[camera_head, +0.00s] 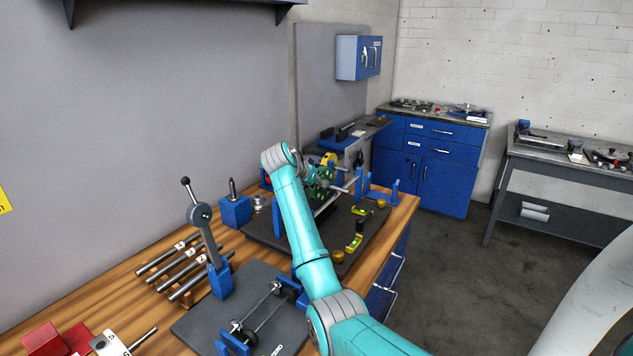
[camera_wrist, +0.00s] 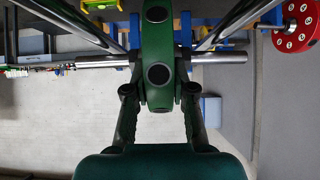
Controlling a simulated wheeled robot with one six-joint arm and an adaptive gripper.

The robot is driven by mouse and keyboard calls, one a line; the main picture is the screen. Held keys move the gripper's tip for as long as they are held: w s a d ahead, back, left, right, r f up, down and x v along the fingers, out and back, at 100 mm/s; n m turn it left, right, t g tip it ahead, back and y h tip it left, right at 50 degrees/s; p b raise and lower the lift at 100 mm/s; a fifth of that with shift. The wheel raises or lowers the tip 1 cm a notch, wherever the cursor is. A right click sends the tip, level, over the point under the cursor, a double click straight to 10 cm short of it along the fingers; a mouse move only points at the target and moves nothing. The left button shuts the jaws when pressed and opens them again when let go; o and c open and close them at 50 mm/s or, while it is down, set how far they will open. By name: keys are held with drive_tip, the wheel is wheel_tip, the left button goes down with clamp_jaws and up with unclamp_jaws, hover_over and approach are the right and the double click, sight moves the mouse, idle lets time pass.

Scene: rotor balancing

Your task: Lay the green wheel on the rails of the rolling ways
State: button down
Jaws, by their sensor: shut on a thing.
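The green wheel (camera_head: 321,182) is held at the end of my arm above the far part of the bench, partly hidden by the arm in the head view. In the wrist view the green wheel (camera_wrist: 157,50) is edge-on, with its silver shaft (camera_wrist: 222,58) sticking out to both sides. My gripper (camera_wrist: 160,98) is shut on the wheel, one finger on each side. The rolling ways have blue end supports (camera_head: 363,183). Two silver rails (camera_wrist: 232,22) slant through the top of the wrist view, behind the wheel. I cannot tell whether the shaft touches them.
A red wheel (camera_wrist: 297,30) shows at the right of the wrist view. A dark mat (camera_head: 345,240) carries yellow levels and brass pieces. Nearer stand a lever press (camera_head: 215,260) and several steel shafts (camera_head: 185,268). A blue block (camera_head: 235,210) stands left of my arm.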

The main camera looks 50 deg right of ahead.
drive_tip(key=shift+f, duration=0.15)
idle(0.3)
drive_tip(key=c, duration=0.9)
unclamp_jaws()
drive_tip(key=shift+f, duration=0.25)
drive_tip(key=shift+c, duration=0.3)
drive_tip(key=shift+r, duration=0.1)
drive_tip(key=shift+r, duration=4.55)
